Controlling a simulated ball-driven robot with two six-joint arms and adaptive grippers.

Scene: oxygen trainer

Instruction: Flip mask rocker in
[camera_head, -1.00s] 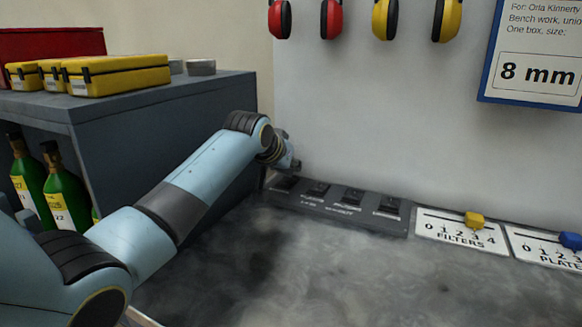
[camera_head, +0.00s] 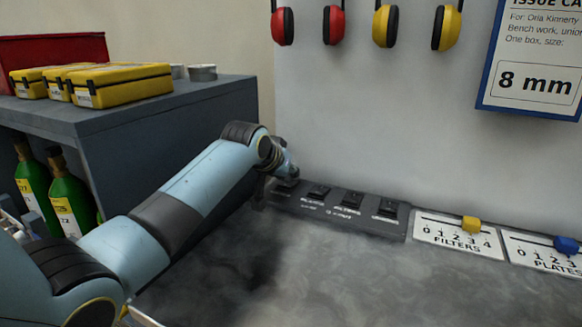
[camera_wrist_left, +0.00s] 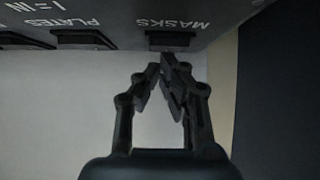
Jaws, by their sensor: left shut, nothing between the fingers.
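The dark rocker panel (camera_head: 335,214) runs along the foot of the white wall with several black rockers. In the left wrist view the masks rocker (camera_wrist_left: 170,39) sits by the upside-down word MASKS, at the end of the row. My left gripper (camera_wrist_left: 165,62) is shut and empty, its fingertips just short of or at that rocker; I cannot tell whether they touch. In the head view my left gripper (camera_head: 290,176) is over the leftmost end of the panel and hides most of the masks rocker there. Which way it is tipped cannot be told. My right gripper is out of view.
A grey shelf unit (camera_head: 165,118) with yellow cases (camera_head: 122,85) and green bottles (camera_head: 68,195) stands left. The plates rocker (camera_wrist_left: 82,40) neighbours the masks rocker. Filters (camera_head: 458,238) and plates (camera_head: 540,250) sliders lie right. The grey bench (camera_head: 330,280) in front is clear.

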